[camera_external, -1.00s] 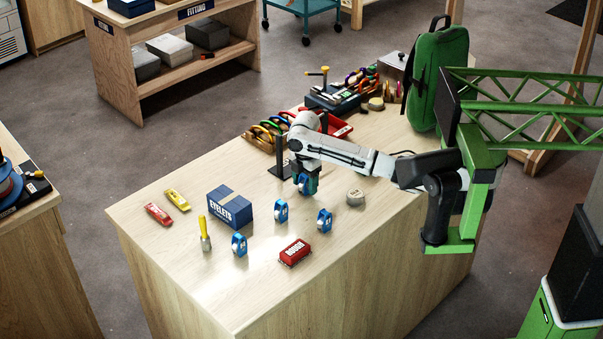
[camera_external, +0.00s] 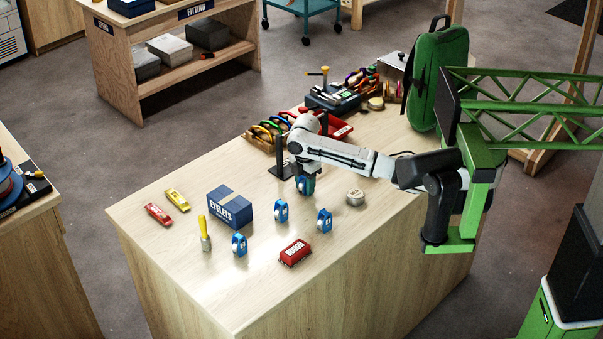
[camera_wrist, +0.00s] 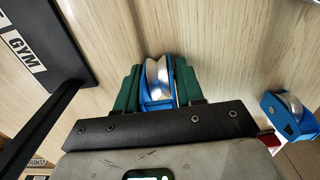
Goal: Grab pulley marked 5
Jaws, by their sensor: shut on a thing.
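My gripper (camera_external: 304,184) points down over the workbench. It is shut on a blue pulley with a silver wheel (camera_wrist: 157,78), which sits between the green fingers in the wrist view. The held pulley also shows in the external view (camera_external: 306,187), at or just above the bench top; I cannot tell which. Three other blue pulleys stand on the bench: one in the middle (camera_external: 281,211), one at the front left (camera_external: 239,244) and one at the right (camera_external: 324,221). One free pulley shows at the right in the wrist view (camera_wrist: 289,116). No number is readable on any pulley.
A dark stand (camera_external: 281,165) is close behind my gripper.

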